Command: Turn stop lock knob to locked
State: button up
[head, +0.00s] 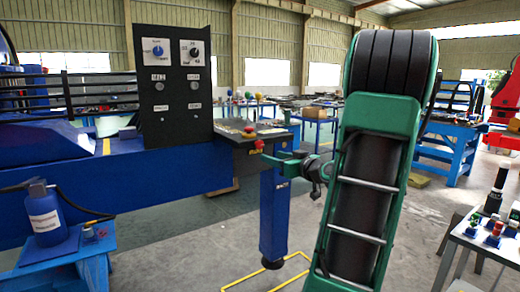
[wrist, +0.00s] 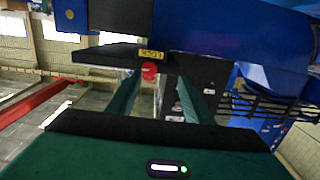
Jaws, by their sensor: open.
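A small red knob (head: 259,144) sticks out at the front edge of the dark console shelf, beside a yellow label (head: 254,151). In the wrist view the red knob (wrist: 149,71) shows below the yellow label (wrist: 151,54), which seems to carry lettering. My gripper (head: 268,157) is at the shelf's front corner, close to the knob. In the wrist view my gripper (wrist: 157,78) is open, with its two green fingers on either side of the knob. I cannot tell whether they touch it. The knob's turned position is too small to read.
Another red button (head: 249,129) sits on the shelf top. A blue leg (head: 274,215) stands below. A table with small parts (head: 490,240) is at right.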

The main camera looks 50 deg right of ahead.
aim_at(260, 145)
jog(key=shift+m+t+h, duration=0.3)
jog(key=shift+h, duration=0.3)
jog(key=x, duration=0.3)
jog(key=d+r+x, duration=0.1)
jog(key=x, duration=0.6)
jog(key=shift+d+r, duration=0.2)
jog(key=shift+d, duration=0.1)
jog(key=shift+s, duration=0.1)
jog(key=c, duration=1)
